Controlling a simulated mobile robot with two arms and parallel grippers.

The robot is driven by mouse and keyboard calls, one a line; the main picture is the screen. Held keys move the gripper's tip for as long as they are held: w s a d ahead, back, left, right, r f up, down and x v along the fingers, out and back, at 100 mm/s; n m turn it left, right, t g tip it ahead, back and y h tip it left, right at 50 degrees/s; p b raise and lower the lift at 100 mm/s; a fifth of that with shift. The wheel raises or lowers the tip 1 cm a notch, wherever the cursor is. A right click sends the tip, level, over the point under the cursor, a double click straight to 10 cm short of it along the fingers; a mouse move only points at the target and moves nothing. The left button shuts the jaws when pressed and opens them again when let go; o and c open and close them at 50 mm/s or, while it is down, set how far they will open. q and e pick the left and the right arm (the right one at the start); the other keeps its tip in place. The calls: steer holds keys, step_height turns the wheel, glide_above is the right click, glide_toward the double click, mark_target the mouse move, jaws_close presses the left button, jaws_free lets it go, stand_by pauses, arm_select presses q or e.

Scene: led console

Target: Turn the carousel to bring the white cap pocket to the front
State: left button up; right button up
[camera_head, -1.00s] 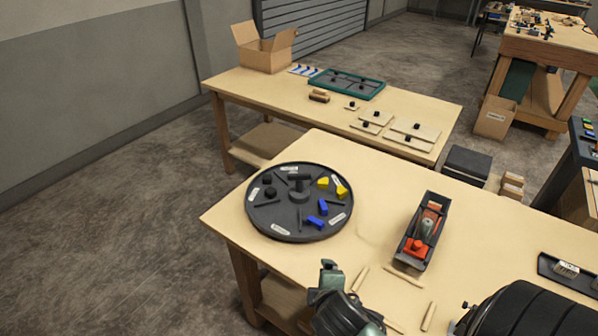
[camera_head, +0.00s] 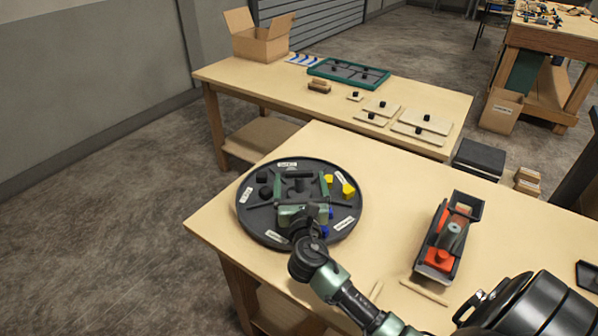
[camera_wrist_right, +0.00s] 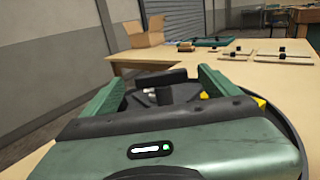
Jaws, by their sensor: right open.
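The dark round carousel (camera_head: 256,222) lies on the near table, with a T-shaped handle (camera_head: 298,174) at its centre. Black pieces (camera_head: 265,184) sit at its left, yellow pieces (camera_head: 347,189) at its right, and blue pieces (camera_head: 326,230) at its lower right, partly covered by my gripper. White labels show around the rim, too small to read. The right wrist view shows the handle (camera_wrist_right: 160,78) between the spread fingers. My left gripper is not in view.
A dark tray with a red and grey device (camera_head: 449,238) stands right of the carousel on the near table (camera_head: 390,195). The back table (camera_head: 240,82) holds a cardboard box (camera_head: 259,42), a green frame (camera_head: 348,73) and flat boards with black knobs.

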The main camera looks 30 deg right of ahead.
mark_target(299, 175)
steer(key=x, duration=0.3)
steer(key=shift+w+d+f, duration=0.1)
steer(key=shift+w+d, duration=0.05)
steer(key=shift+w, duration=0.1)
steer(key=shift+w+d, duration=0.1)
jaws_close()
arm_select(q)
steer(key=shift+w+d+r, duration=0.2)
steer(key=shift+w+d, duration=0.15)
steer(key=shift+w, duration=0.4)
